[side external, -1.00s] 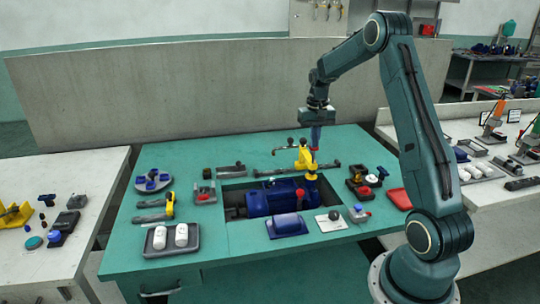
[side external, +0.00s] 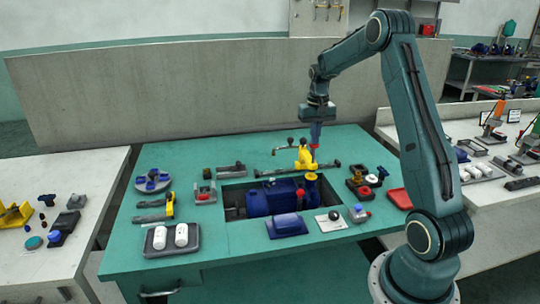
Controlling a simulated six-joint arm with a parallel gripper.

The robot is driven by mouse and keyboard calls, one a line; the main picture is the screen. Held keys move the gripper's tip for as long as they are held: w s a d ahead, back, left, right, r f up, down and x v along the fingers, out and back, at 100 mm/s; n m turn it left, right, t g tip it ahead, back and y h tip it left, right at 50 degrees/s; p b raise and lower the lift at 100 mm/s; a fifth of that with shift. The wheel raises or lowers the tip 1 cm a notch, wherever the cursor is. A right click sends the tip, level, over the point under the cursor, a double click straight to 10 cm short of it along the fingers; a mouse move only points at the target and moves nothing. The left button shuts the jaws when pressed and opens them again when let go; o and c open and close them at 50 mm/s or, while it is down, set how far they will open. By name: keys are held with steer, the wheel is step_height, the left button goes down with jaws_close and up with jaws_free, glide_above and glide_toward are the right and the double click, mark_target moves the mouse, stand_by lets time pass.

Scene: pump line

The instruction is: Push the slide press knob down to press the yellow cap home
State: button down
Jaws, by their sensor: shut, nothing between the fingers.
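The yellow slide press (side external: 304,158) stands on a dark rail behind the pump opening. Its red knob (side external: 314,147) shows at its upper right. My gripper (side external: 315,141) is shut and empty, pointing down just above the knob; I cannot tell whether the fingertips touch it. The yellow cap (side external: 311,177) sits at the right end of the blue pump (side external: 273,197), below the press. How deep the cap is seated is too small to tell.
The pump lies in a cutout in the green bench (side external: 210,262). Around it are a tray with white cylinders (side external: 170,238), a blue block (side external: 287,226), a white plate (side external: 331,221) and a red tray (side external: 400,198). A grey wall stands behind the bench.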

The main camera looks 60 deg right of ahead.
steer(key=shift+r, duration=2.5)
steer(key=shift+a+r, duration=0.3)
steer(key=shift+a, duration=0.1)
steer(key=s+a+r+n+t, duration=0.1)
steer(key=s+a+r, duration=0.1)
steer(key=a+r, duration=0.35)
steer(key=s+a+r+n+t+h, duration=0.1)
steer(key=s+a+r+n, duration=0.1)
steer(key=a, duration=0.6)
steer(key=s+a+r+n+t, duration=0.1)
steer(key=a+r, duration=0.2)
steer(key=a, duration=0.4)
steer(key=s+a+f+n+t, duration=0.1)
steer(key=s+a+n, duration=0.1)
steer(key=s+a, duration=0.4)
steer(key=s+a+f+n+t+y, duration=0.1)
steer(key=s+a+n, duration=0.2)
steer(key=s+a, duration=0.3)
steer(key=s, duration=0.3)
steer(key=shift+a+t, duration=0.15)
steer(key=shift+t, duration=0.15)
